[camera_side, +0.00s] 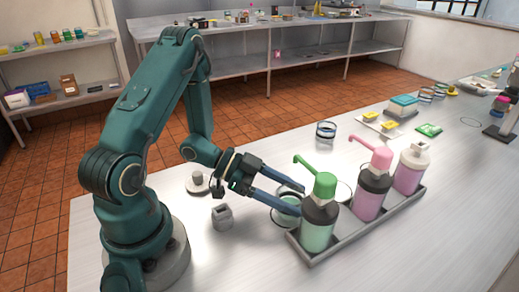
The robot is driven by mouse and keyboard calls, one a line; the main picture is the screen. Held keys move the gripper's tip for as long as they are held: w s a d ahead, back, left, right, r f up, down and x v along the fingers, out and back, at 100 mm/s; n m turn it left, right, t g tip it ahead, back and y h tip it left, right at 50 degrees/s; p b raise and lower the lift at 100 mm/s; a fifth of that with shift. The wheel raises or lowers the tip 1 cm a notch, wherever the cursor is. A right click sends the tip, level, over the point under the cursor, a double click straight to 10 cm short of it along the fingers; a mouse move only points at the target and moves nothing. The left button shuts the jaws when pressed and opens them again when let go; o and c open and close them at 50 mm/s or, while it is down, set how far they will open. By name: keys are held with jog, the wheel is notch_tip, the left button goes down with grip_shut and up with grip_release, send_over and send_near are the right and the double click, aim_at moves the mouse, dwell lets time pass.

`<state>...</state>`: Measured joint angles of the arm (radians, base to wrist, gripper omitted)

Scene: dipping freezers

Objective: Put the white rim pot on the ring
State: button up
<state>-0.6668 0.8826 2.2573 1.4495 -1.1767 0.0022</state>
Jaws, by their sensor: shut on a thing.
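My gripper (300,199) reaches down to the right beside the tray of bottles. Its two blue fingers are shut on a small glass pot (286,218) with a pale rim and greenish contents. The fingers and the green-capped bottle hide part of this pot, and I cannot tell whether it touches the table. A thin dark ring outline (470,121) lies on the table at the far right. Another clear pot with a dark band and a pale rim (326,131) stands behind the bottles.
A grey tray (312,262) holds a green pump bottle (319,225), a pink one (371,190) and a white-capped one (410,168), close to my gripper. A grey block (222,216) and a round knobbed piece (198,183) stand left. The table between the tray and ring is clear.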

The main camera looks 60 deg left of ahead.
jog(key=shift+f, duration=0.6)
jog(key=o, duration=1.5)
jog(key=shift+v, duration=2.6)
